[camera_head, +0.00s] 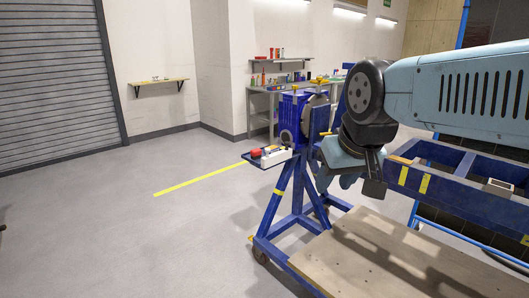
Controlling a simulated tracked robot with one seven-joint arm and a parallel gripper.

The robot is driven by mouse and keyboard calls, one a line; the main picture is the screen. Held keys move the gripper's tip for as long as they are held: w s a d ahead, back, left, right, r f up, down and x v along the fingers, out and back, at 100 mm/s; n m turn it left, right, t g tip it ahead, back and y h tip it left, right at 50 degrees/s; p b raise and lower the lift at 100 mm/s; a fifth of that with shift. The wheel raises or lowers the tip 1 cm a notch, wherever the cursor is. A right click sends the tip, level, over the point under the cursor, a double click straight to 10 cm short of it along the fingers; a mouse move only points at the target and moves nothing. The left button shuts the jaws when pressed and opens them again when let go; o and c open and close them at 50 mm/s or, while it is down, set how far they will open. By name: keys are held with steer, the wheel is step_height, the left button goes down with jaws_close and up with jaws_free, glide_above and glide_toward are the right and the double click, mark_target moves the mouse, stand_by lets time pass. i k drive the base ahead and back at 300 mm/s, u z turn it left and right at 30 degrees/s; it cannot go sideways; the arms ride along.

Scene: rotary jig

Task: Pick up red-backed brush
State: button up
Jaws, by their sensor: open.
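A small red item (256,153) lies on the small tray (262,166) at the side of the blue jig, beside a white item (276,157). It may be the red-backed brush, but it is too small to be sure. My gripper (350,186) is right of the tray, in front of the jig, and apart from the red item. It is open and looks empty. My arm hides part of the jig behind it.
The blue rotary jig (291,118) stands on a wheeled frame with a wooden deck (375,262). A blue beam (450,195) runs to the right. A workbench and a shelf (283,60) are behind. The grey floor at left is clear, with a yellow line (200,179).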

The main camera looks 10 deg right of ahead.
mark_target(256, 153)
steer(key=k, duration=0.65)
steer(key=u, duration=0.4)
steer(key=i, duration=0.95)
steer(key=u, duration=0.6)
steer(key=i, duration=1.1)
steer(key=z, duration=0.55)
steer(key=i, duration=1)
steer(key=z, duration=0.6)
steer(key=k, duration=0.65)
steer(key=z, duration=0.2)
